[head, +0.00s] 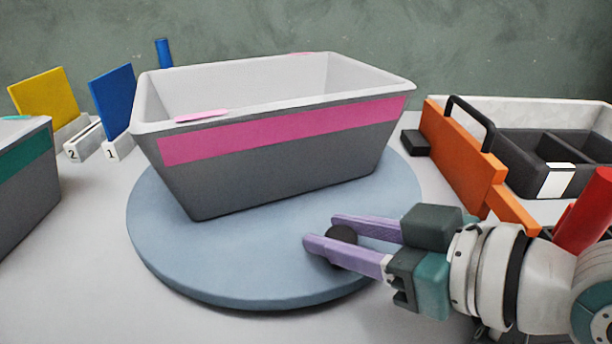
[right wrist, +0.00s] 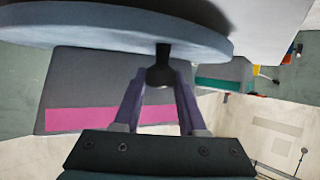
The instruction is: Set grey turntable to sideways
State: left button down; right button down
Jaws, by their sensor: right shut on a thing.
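The grey turntable (head: 165,245) is a round blue-grey disc on the table. A grey bin (head: 285,165) with a pink band stands on it, its long banded side facing me and slightly angled. A dark knob (head: 342,234) stands up near the disc's front right edge. My right gripper (head: 320,232), with purple fingers, is shut on this knob. In the right wrist view the disc (right wrist: 120,25) appears upside down, with the knob (right wrist: 160,74) between the fingers. My left gripper is not in view.
Another grey bin with a teal band (head: 25,170) is at the left edge. Yellow (head: 45,97) and blue (head: 112,98) panels stand in numbered holders behind. An orange panel (head: 460,150) with a black handle and a dark divided tray (head: 540,160) are right of the turntable.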

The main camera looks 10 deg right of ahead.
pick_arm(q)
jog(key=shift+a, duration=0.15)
pick_arm(e)
jog(key=shift+a, duration=0.15)
jog(key=shift+c, duration=2.4)
grip_release()
jog(key=shift+a, duration=0.1)
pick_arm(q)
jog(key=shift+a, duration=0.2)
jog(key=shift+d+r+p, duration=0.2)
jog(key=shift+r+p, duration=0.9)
pick_arm(e)
jog(key=v, duration=1)
jog(key=shift+f, duration=0.1)
